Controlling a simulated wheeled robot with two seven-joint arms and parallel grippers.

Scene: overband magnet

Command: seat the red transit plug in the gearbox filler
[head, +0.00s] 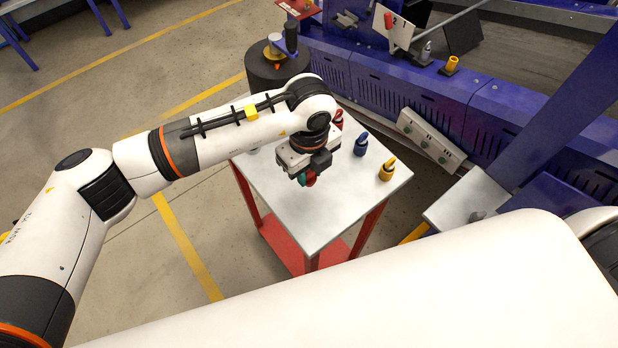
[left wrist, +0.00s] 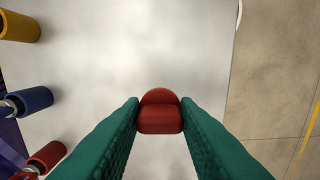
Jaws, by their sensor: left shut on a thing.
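My left gripper (head: 303,180) is over the small white-topped table (head: 320,220). In the left wrist view its green fingers (left wrist: 160,120) are shut on a red plug (left wrist: 160,112) with a rounded top. A bit of the red plug also shows below the gripper in the head view (head: 312,179). The plug seems to be held above the tabletop, but the height is hard to judge. I cannot tell for sure which thing is the gearbox filler. My right gripper is not in view.
On the table stand a yellow bottle (head: 387,170), a blue bottle (head: 360,145) and a red bottle (left wrist: 45,158), partly hidden in the head view. A dark drum (head: 270,75) stands behind the table. Blue conveyor framing (head: 400,90) runs behind and right. The table's front is clear.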

